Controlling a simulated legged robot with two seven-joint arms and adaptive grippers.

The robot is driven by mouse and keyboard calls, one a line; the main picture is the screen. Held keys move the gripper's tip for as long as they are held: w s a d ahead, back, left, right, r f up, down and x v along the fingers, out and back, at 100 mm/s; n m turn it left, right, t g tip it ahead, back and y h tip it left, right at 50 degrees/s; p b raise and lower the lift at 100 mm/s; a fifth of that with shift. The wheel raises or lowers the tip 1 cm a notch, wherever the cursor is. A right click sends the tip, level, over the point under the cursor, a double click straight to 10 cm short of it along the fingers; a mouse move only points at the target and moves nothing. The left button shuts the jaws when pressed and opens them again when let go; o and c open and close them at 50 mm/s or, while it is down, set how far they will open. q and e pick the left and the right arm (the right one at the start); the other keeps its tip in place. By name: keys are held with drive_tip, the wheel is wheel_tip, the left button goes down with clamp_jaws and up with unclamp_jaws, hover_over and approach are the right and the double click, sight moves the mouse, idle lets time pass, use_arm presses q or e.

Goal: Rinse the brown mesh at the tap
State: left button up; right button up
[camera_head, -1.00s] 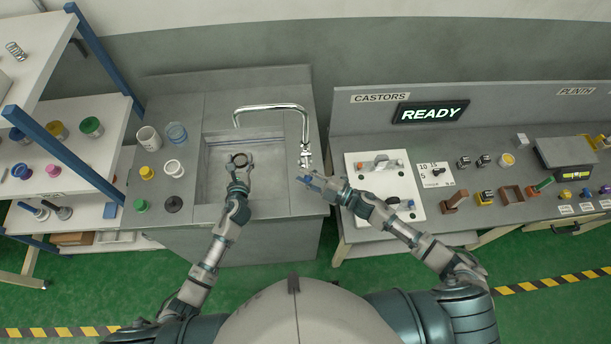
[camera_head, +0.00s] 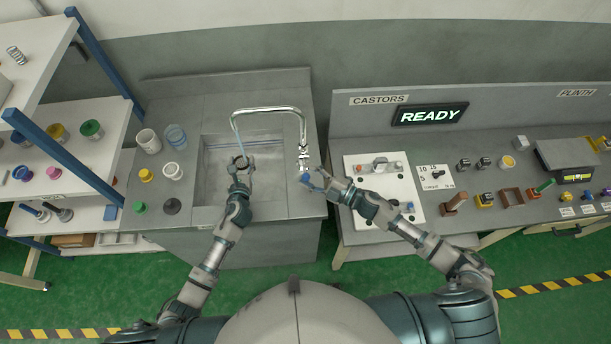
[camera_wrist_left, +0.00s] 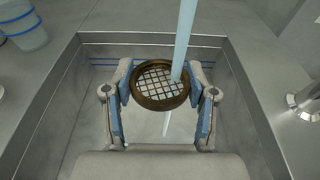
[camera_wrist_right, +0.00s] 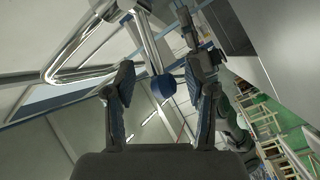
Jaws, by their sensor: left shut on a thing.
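The brown mesh (camera_wrist_left: 148,101) is a round sieve with a brown rim and pale grid, also seen in the head view (camera_head: 242,162). My left gripper (camera_wrist_left: 160,88) is shut on its rim, holding it over the sink basin. The chrome tap (camera_head: 270,109) arches over the basin. A pale blue water stream (camera_wrist_left: 185,40) falls from its spout onto the mesh and shows below it. My right gripper (camera_head: 312,179) is open at the tap's base, with the blue knob (camera_wrist_right: 163,86) between its fingers. Gaps show on both sides of the knob.
The sink basin (camera_head: 207,195) has raised edges around the held mesh. Cups and small coloured jars stand on the counter left of it, including a clear blue-banded cup (camera_head: 176,137). A bench with a white panel (camera_head: 361,206) is on the right.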

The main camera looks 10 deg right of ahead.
drive_tip(key=shift+s+d, duration=0.3)
drive_tip(key=shift+s, duration=0.05)
drive_tip(key=v, duration=1.1)
drive_tip(key=shift+w+f, duration=0.1)
